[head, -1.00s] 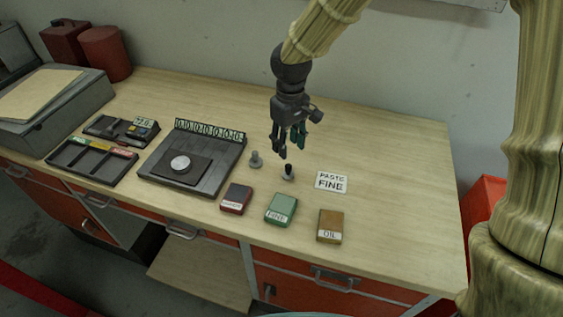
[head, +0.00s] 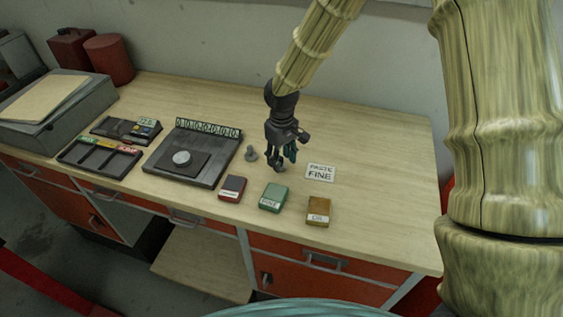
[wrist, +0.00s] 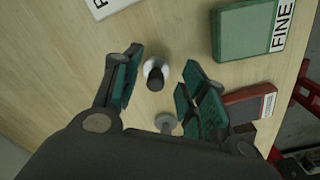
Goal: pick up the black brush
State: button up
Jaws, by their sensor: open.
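The black brush (wrist: 155,79) stands on the table in the wrist view, with a black top and a pale round base. It is between the two open, teal-padded fingers of my gripper (wrist: 161,63), with space on both sides. In the head view my gripper (head: 280,163) points down low over the table, and its fingers hide most or all of the black brush. A similar grey piece (head: 250,153) stands just left of my gripper; it also shows in the wrist view (wrist: 167,124), near the lower part of the right finger.
A green FINE box (head: 273,197), a dark red box (head: 232,188) and a brown OIL box (head: 318,211) lie in front. A PASTE FINE card (head: 320,173) lies to the right. A dark tray (head: 207,177) with a round disc is at left. The table's right side is clear.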

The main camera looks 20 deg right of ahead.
jog(key=shift+w+f, duration=0.75)
jog(key=shift+f, duration=0.15)
jog(key=shift+s+r, duration=0.25)
jog(key=shift+s, duration=0.05)
jog(key=shift+c, duration=0.8)
jog(key=shift+s+r, duration=0.1)
jog(key=shift+s, duration=0.05)
jog(key=c, duration=0.4)
grip_shut()
